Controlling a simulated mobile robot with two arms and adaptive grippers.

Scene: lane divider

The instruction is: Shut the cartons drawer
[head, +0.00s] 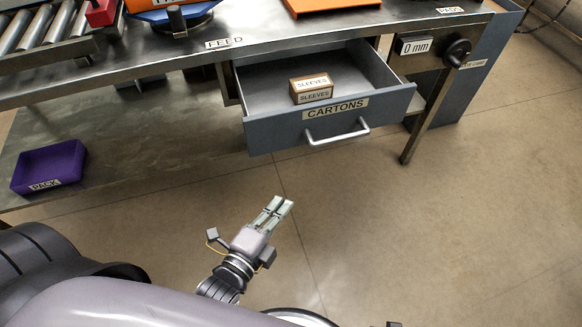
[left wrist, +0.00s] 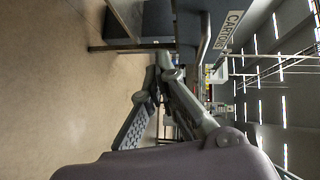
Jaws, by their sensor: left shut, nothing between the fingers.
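The cartons drawer (head: 275,128) is a blue-grey drawer under the bench, pulled open toward me. Its front carries the label CARTONS and a pale bar handle (head: 337,134). A small SLEEVES box (head: 311,88) lies inside it. My left gripper (head: 279,207) is shut and empty, below and in front of the drawer, apart from the handle in the head view. In the left wrist view the drawer front (left wrist: 187,25) and its handle (left wrist: 203,38) show beyond the fingers (left wrist: 150,95). My right gripper is not in view.
The metal bench (head: 330,32) runs across the top, with rollers and orange items on it. A purple PACK bin (head: 48,166) sits on the low shelf at left. A bench leg (head: 425,125) stands right of the drawer. The floor before the drawer is clear.

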